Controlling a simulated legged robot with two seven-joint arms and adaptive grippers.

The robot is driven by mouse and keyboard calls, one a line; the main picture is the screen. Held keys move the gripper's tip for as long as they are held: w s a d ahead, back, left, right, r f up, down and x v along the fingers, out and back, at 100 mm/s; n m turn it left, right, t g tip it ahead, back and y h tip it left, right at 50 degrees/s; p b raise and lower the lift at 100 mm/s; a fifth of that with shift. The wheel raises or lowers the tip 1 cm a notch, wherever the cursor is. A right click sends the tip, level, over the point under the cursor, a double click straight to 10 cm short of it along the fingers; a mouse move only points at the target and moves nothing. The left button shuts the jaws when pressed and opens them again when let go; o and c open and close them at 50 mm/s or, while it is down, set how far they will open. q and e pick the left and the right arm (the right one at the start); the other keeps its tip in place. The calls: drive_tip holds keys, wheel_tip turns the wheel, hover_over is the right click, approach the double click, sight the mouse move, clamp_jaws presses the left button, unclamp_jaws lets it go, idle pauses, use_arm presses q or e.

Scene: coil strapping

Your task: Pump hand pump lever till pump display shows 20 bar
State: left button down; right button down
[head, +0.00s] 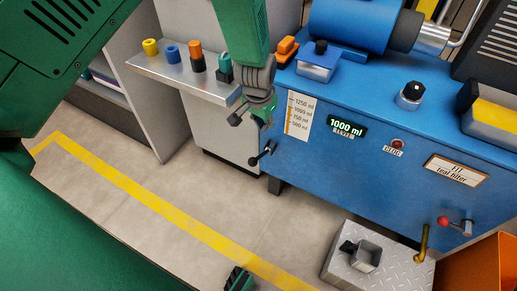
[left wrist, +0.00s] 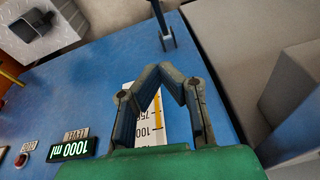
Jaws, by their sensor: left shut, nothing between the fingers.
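My left gripper (head: 264,121) is in front of the blue cabinet's left end, near the level scale. In the left wrist view its fingers (left wrist: 160,76) are closed with nothing between them, in front of the scale. A brass-coloured upright lever (head: 422,242) stands at the right edge of the metal plate, apart from my gripper; I cannot tell if it is the pump lever. A red-knobbed lever (head: 455,225) is on the cabinet front. No display reading in bar is visible.
The blue cabinet (head: 330,175) carries a display (head: 346,128) reading 1000 ml, a red clog lamp (head: 397,144) and a black handle (head: 262,153) below my left gripper. A checkered metal plate (head: 390,270) holds a square socket (head: 367,254). Coloured knobs line a shelf (head: 180,80). Open floor lies in front.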

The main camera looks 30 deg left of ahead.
use_arm(q)
drive_tip(key=b, duration=0.4)
hover_over(259, 158)
drive_tip(key=w, duration=0.3)
drive_tip(key=s+x, duration=0.2)
drive_tip(key=x, duration=0.8)
drive_tip(key=s, duration=0.1)
drive_tip(key=s+f, duration=0.1)
drive_tip(key=shift+s+d+f+b, duration=0.2)
drive_tip(key=shift+s+b, duration=0.1)
drive_tip(key=shift+b, duration=0.1)
drive_tip(key=shift+s+a+f, duration=0.15)
drive_tip(key=shift+s+f, duration=0.05)
drive_tip(key=shift+s, duration=0.4)
drive_tip(key=shift+s, duration=0.1)
